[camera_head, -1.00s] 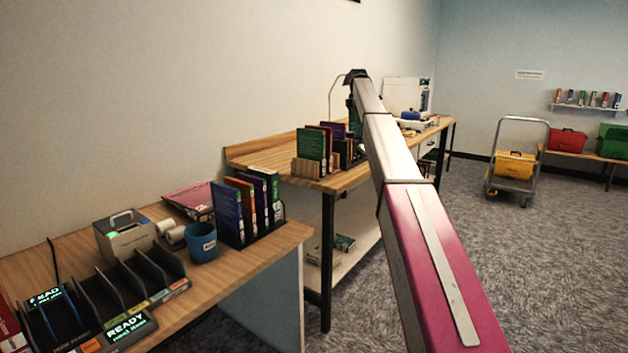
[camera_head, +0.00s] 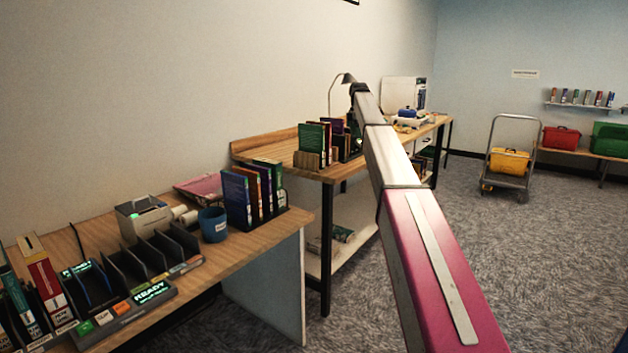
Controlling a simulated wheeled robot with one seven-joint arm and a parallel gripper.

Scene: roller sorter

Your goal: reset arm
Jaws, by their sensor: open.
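My arm (camera_head: 430,250) reaches forward from the lower right, pink nearest me and silver further out. Its far end is a dark joint (camera_head: 358,88) in front of the back workbench. My gripper cannot be made out; it is hidden beyond that end. No held object shows.
The near wooden table (camera_head: 255,243) at left holds a slotted sorter (camera_head: 150,290), a small device (camera_head: 143,217), a blue cup (camera_head: 212,225) and upright books (camera_head: 250,192). The back workbench (camera_head: 270,152) holds more books. The floor at right is clear.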

